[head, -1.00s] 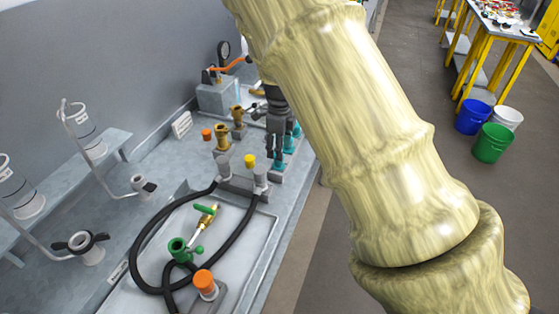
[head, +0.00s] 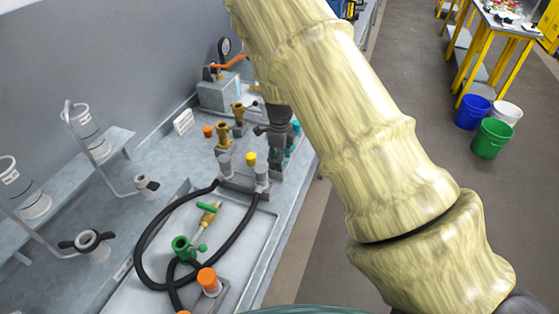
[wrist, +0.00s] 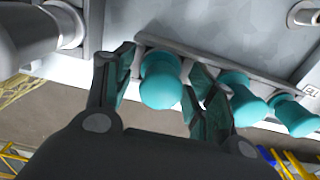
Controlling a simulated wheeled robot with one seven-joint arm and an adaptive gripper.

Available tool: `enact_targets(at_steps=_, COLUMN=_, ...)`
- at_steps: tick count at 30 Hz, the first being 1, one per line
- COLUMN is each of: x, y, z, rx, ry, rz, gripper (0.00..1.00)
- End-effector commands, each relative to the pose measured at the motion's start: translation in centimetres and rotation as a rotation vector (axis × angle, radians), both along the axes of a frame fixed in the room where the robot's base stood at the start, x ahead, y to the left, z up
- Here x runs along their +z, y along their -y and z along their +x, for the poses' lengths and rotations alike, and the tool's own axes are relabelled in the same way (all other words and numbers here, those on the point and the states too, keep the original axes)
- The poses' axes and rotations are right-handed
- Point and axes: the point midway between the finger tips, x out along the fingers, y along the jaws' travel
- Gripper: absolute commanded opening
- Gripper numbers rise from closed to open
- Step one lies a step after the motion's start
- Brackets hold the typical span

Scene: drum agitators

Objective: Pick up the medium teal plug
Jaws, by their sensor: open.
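Several teal plugs stand in a row on a grey rack. In the wrist view three show: a left one (wrist: 161,82), a middle one (wrist: 240,100) and a right one (wrist: 293,115). The left one looks largest, but with the perspective I cannot tell which is medium. My gripper (wrist: 163,63) is open, with one finger on each side of the left teal plug; contact is not clear. In the head view my gripper (head: 278,140) is over the rack at the bench edge, and a teal plug (head: 296,128) shows just right of it. The others are mostly hidden behind it.
Brass fittings (head: 222,133) and an orange cap (head: 208,132) stand just left of my gripper. A yellow-capped fitting (head: 251,160) and black hoses (head: 238,232) lie nearer. A gauge box (head: 220,93) is behind. Buckets (head: 492,138) stand on the floor at right.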

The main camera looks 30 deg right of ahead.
Motion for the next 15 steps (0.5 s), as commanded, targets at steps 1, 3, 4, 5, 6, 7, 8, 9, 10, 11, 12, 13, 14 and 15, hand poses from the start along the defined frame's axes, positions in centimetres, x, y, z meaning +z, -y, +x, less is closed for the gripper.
enact_targets(at_steps=1, x=-0.02, y=-0.01, z=-0.01, rx=0.0, ry=0.0, rz=0.0, gripper=0.54)
enact_targets(at_steps=3, x=-0.02, y=-0.02, z=-0.01, rx=0.0, ry=0.0, rz=0.0, gripper=0.41)
enact_targets(at_steps=4, x=-0.02, y=-0.02, z=-0.01, rx=0.0, ry=0.0, rz=0.0, gripper=0.35)
enact_targets(at_steps=5, x=-0.02, y=-0.02, z=-0.01, rx=0.0, ry=0.0, rz=0.0, gripper=0.3)
enact_targets(at_steps=6, x=-0.01, y=-0.02, z=-0.01, rx=0.0, ry=0.0, rz=0.0, gripper=0.23)
enact_targets(at_steps=7, x=-0.02, y=-0.02, z=-0.02, rx=0.0, ry=0.0, rz=0.0, gripper=0.17)
enact_targets(at_steps=8, x=-0.03, y=-0.02, z=-0.02, rx=0.0, ry=-0.001, rz=0.001, gripper=0.12)
enact_targets(at_steps=9, x=-0.04, y=-0.03, z=-0.03, rx=0.0, ry=-0.001, rz=0.0, gripper=0.08)
enact_targets(at_steps=10, x=-0.04, y=-0.02, z=-0.03, rx=0.0, ry=-0.001, rz=0.0, gripper=0.07)
enact_targets(at_steps=11, x=-0.05, y=-0.03, z=-0.04, rx=0.0, ry=-0.001, rz=0.0, gripper=0.07)
enact_targets(at_steps=12, x=-0.05, y=-0.03, z=-0.04, rx=0.0, ry=-0.001, rz=0.0, gripper=0.07)
enact_targets(at_steps=13, x=-0.04, y=-0.03, z=-0.04, rx=0.0, ry=-0.001, rz=0.0, gripper=0.07)
enact_targets(at_steps=14, x=-0.04, y=-0.02, z=-0.05, rx=0.0, ry=-0.001, rz=0.0, gripper=0.07)
enact_targets(at_steps=15, x=-0.05, y=-0.02, z=-0.05, rx=0.0, ry=-0.001, rz=0.0, gripper=0.07)
